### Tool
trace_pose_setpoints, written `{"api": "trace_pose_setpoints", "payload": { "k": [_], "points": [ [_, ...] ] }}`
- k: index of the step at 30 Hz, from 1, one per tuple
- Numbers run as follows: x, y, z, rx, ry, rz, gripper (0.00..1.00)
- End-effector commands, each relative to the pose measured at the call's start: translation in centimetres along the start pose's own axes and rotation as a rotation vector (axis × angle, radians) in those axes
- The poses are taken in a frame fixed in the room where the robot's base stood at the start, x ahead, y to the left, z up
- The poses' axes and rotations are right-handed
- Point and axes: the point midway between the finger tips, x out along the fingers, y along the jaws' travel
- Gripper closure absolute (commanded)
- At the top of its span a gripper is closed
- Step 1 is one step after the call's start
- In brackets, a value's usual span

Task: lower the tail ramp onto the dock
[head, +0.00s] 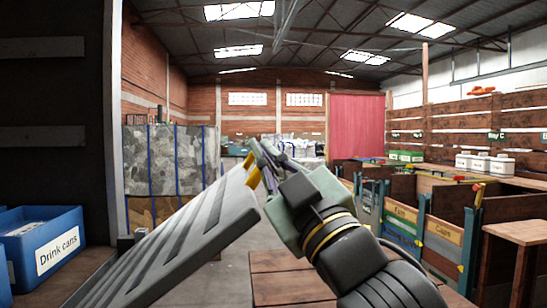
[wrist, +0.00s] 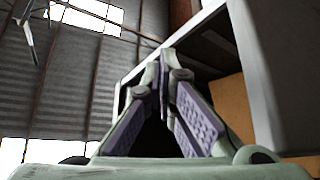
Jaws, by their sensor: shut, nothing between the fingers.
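The tail ramp (head: 185,235) is a grey ribbed panel left of centre in the head view. It is tilted, sloping up from the lower left to a raised end with yellow parts (head: 252,177). My gripper (head: 258,148) is at that raised end, close to the yellow parts; I cannot tell whether it touches them. In the wrist view my gripper (wrist: 163,78) has its purple-padded fingers together with nothing between them. A brown plank surface (head: 285,272), possibly the dock, lies low in the middle, below the raised end and partly behind my arm.
A blue bin labelled "Drink cans" (head: 42,246) is at the left, beside a dark wall. Wooden sorting bays with labels (head: 430,235) line the right, with a small wooden table (head: 520,232). Bales (head: 165,160) stand behind the ramp. Some grey floor is open beyond it.

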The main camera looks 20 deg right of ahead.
Motion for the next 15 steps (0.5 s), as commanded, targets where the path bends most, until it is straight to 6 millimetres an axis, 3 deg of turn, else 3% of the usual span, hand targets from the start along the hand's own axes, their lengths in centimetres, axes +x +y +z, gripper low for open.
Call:
{"api": "trace_pose_setpoints", "payload": {
  "k": [1,9,15],
  "points": [
    [1.4,0.3,-0.3,0.001,-0.002,-0.002,1.0],
    [7.2,0.2,-0.3,0.0,-0.001,-0.002,1.0],
    [6.1,0.2,2.7,0.001,-0.004,0.003,1.0]
  ]
}}
